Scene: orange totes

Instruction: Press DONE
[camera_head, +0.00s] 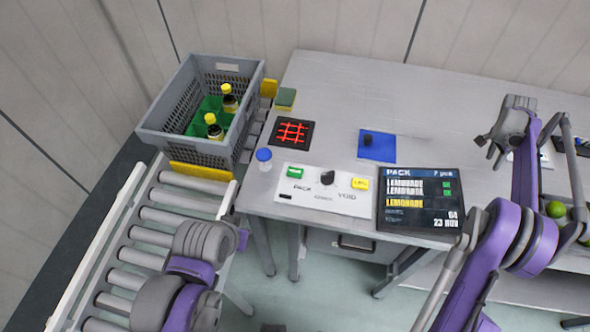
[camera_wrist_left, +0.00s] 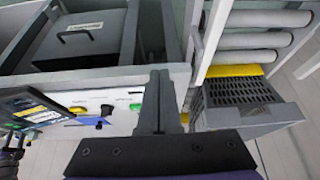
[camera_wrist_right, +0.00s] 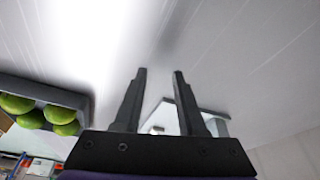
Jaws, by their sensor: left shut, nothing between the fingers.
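A white control panel (camera_head: 320,203) lies at the table's front edge. It carries a green button (camera_head: 295,172), a black knob (camera_head: 328,178) and a yellow button (camera_head: 360,184); the small lettering is mostly too blurred to read, and I cannot make out DONE. In the left wrist view the green button (camera_wrist_left: 136,107) shows beside my left gripper (camera_wrist_left: 160,75), which is shut and empty. In the head view the left fingers are hidden by the arm. My right gripper (camera_head: 490,150) is open and empty over the right side, far from the panel; its fingers also show in the right wrist view (camera_wrist_right: 160,72).
A screen (camera_head: 418,200) headed PACK stands right of the panel. A grey crate (camera_head: 185,148) with yellow-capped bottles is at the left, behind a roller conveyor (camera_head: 130,255). A blue mat (camera_head: 378,147), a red-grid pad (camera_head: 292,133) and a blue-capped jar (camera_head: 264,158) are on the table.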

